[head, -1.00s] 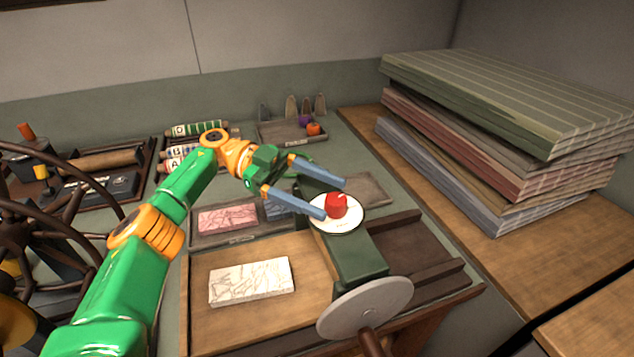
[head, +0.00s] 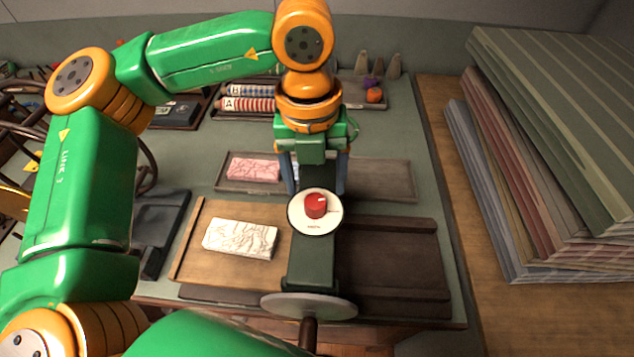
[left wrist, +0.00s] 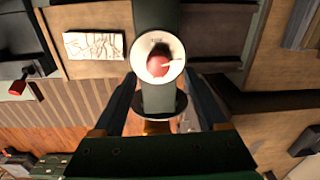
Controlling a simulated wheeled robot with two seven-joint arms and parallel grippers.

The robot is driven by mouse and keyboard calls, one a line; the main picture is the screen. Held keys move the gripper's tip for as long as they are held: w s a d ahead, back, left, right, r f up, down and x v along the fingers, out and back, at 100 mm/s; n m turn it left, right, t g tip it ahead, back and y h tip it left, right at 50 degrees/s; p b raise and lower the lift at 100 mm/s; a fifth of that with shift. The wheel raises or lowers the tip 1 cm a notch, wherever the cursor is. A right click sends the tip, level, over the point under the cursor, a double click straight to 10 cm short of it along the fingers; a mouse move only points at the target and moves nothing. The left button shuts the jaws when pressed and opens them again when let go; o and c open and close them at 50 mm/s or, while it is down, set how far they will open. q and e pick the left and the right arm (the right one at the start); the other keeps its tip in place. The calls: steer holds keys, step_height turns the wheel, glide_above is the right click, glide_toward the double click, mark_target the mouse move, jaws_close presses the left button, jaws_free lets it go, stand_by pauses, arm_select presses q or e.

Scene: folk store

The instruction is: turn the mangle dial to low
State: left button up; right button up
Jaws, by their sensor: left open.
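The mangle dial (head: 315,206) is a red knob with a white mark, on a round white plate (head: 300,222) atop the mangle's dark green beam (head: 311,262). The mark points toward the right side in the head view; the plate's lettering is too small to read. My left gripper (head: 314,185) is open and points down just behind the dial, with one finger on each side of the beam. In the left wrist view the dial (left wrist: 157,64) shows just beyond the open fingertips (left wrist: 160,78), with nothing held. My right gripper is not in view.
A pale handwheel (head: 309,305) stands at the front.

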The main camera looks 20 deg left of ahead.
mark_target(315, 201)
arm_select(q)
steer(key=f, duration=0.4)
steer(key=shift+s+a+p, duration=0.15)
steer(key=shift+a+p, duration=0.15)
steer(key=shift+p, duration=0.1)
steer(key=shift+d+f, duration=0.1)
steer(key=shift+d, duration=0.25)
steer(key=shift+c, duration=0.2)
steer(key=shift+a, duration=0.1)
jaws_close()
steer(key=m+b, duration=0.1)
steer(key=b, duration=0.1)
steer(key=shift+f+m+b, duration=0.35)
steer(key=shift+f+m, duration=0.05)
steer(key=shift+r+m, duration=0.2)
steer(key=shift+m, duration=0.3)
steer(key=shift+r, duration=0.25)
steer(key=shift+o, duration=0.2)
jaws_free()
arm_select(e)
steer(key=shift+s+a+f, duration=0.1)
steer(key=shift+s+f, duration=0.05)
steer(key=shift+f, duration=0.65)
